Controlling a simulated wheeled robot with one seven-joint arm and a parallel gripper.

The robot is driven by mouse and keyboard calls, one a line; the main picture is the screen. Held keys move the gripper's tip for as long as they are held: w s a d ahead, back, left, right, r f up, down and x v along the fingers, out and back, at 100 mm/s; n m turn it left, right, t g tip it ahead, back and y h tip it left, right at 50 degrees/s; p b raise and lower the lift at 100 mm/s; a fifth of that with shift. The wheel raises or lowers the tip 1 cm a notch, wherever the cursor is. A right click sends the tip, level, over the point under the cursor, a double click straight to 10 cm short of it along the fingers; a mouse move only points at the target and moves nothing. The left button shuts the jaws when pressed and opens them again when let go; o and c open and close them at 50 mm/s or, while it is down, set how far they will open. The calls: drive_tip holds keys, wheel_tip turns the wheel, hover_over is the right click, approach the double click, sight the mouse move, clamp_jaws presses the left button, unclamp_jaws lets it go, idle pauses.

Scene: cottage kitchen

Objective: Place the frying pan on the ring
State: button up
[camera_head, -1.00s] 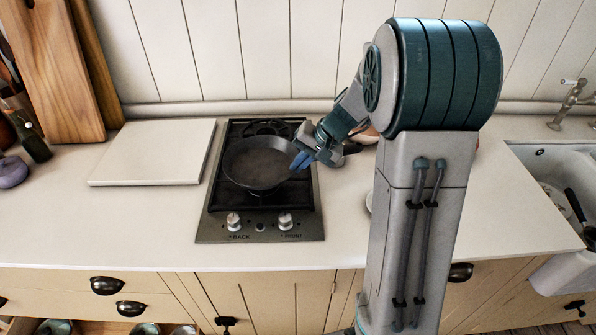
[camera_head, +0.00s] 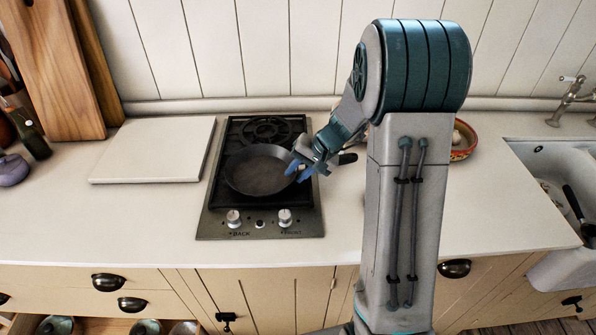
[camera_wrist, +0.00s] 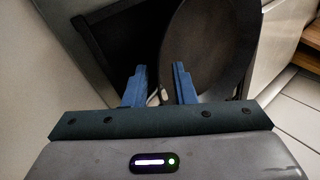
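The dark round frying pan (camera_head: 258,172) is over the front part of the two-ring black hob (camera_head: 213,215). It hides the front ring. I cannot tell whether its base touches the hob. The back ring (camera_head: 268,130) shows bare behind it. My gripper (camera_head: 296,170) is at the pan's right edge, coming from the right. In the wrist view the pan (camera_wrist: 215,50) fills the upper right, and my blue fingers (camera_wrist: 158,88) are a little apart at its edge. The pan moves together with them, so they appear shut on it; the exact grip is partly hidden.
A pale flat board (camera_head: 150,150) lies left of the hob. Two knobs (camera_head: 285,217) are on the hob's front. Wooden boards (camera_head: 55,70) lean on the wall at left. A reddish bowl (camera_head: 464,142) is behind my arm, and a sink (camera_head: 545,160) is at right.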

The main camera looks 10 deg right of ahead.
drive_tip(key=b+v, duration=0.2)
drive_tip(key=v, duration=0.9)
drive_tip(key=s+a+n+h, duration=0.2)
drive_tip(key=s+h, duration=0.1)
drive_tip(key=s, duration=0.8)
drive_tip(key=s+a+r+n+h, duration=0.1)
drive_tip(key=s+a+n+h, duration=0.1)
drive_tip(key=s, duration=0.9)
drive_tip(key=shift+a+r+n+h, duration=0.2)
drive_tip(key=shift+n+h, duration=0.2)
drive_tip(key=shift+h, duration=0.1)
drive_tip(key=shift+a, duration=0.1)
